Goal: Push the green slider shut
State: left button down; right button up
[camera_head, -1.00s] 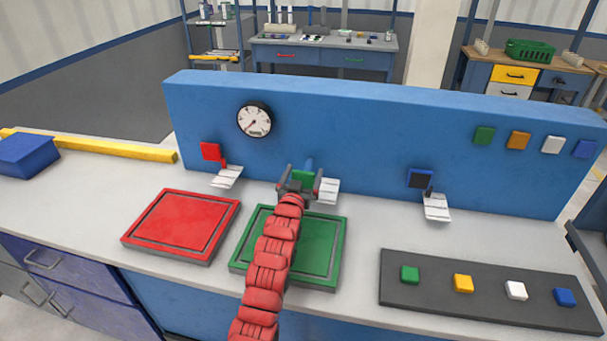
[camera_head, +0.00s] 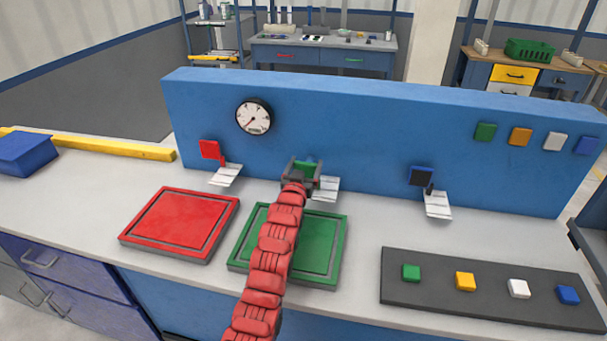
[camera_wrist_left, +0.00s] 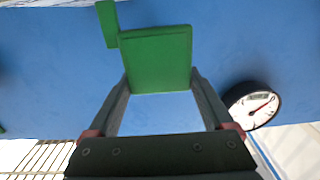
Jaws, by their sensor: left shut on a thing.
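The green slider (camera_head: 306,167) is a square green plate on the front of the blue panel (camera_head: 350,140), above a metal flap (camera_head: 325,189). My left gripper (camera_head: 302,174) is at the slider and hides part of it in the head view. In the left wrist view the slider's green plate (camera_wrist_left: 156,60) sits between the two fingertips, and the gripper (camera_wrist_left: 158,82) is shut on it. A smaller green piece (camera_wrist_left: 108,24) shows beside the plate. My right gripper is in neither view.
A red slider (camera_head: 210,149) and a dark blue one (camera_head: 421,177) sit on either side. A gauge (camera_head: 253,116) is at the upper left. Red (camera_head: 181,222) and green (camera_head: 320,243) pads and a dark button strip (camera_head: 440,292) lie on the bench.

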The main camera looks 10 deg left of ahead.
pick_arm(q)
jog(key=shift+w+f, duration=0.1)
jog(key=shift+w, duration=0.55)
grip_release()
jog(key=shift+s, duration=0.15)
jog(key=s+b, duration=0.2)
jog(key=s, duration=1.5)
jog(key=shift+s, duration=0.1)
